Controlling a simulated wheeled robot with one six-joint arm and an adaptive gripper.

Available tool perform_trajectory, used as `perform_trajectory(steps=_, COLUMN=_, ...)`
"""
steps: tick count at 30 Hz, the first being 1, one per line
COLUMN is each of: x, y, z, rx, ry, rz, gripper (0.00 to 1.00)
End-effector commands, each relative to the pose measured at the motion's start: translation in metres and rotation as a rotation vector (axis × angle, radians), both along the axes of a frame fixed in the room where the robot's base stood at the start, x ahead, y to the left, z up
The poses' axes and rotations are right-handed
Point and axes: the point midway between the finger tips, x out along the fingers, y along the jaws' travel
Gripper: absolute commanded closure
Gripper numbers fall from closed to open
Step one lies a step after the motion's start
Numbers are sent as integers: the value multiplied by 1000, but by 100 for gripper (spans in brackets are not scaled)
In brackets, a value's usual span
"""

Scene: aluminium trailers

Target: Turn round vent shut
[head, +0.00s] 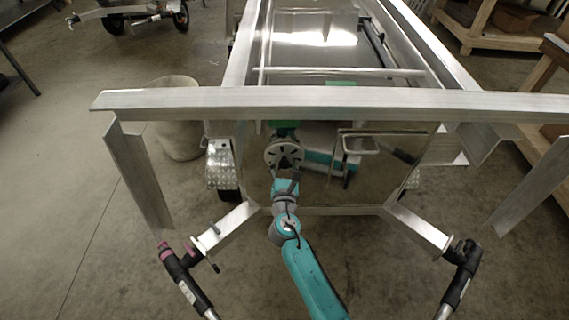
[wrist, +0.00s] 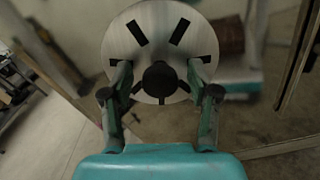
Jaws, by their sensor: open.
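The round vent (head: 283,145) is a pale metal disc with dark radial slots, set upright on the trailer's shiny front panel. In the wrist view the vent (wrist: 160,30) fills the upper middle, and several of its slots show dark. A black round knob (wrist: 160,79) sits at its centre. My gripper (wrist: 159,72) is open, one finger on each side of the knob, with gaps between fingers and knob. Its fingertips overlap the disc in the picture; I cannot tell if they touch it. In the head view my gripper (head: 285,168) covers the vent's lower part.
The trailer's aluminium crossbar (head: 350,104) runs above the vent. A framed window-like handle plate (head: 361,144) is to its right on the panel. A pale bin (head: 178,118) stands at left. Wooden racks (head: 495,25) stand at right. Open floor (head: 70,200) lies at left.

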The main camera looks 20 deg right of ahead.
Motion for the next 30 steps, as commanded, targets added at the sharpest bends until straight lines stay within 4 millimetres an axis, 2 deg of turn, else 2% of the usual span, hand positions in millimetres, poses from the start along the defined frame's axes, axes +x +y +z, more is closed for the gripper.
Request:
perform_trajectory(steps=10, x=4, y=-1, z=0, rx=0, ry=0, rz=1, gripper=40)
perform_trajectory(steps=11, x=4, y=-1, z=0, rx=0, ry=0, rz=1, gripper=42)
perform_trajectory(steps=15, x=4, y=-1, z=0, rx=0, ry=0, rz=1, gripper=77)
perform_trajectory(steps=18, x=4, y=-1, z=0, rx=0, ry=0, rz=1, gripper=99)
perform_trajectory(steps=30, x=4, y=-1, z=0, rx=60, ry=-20, rz=0, gripper=99)
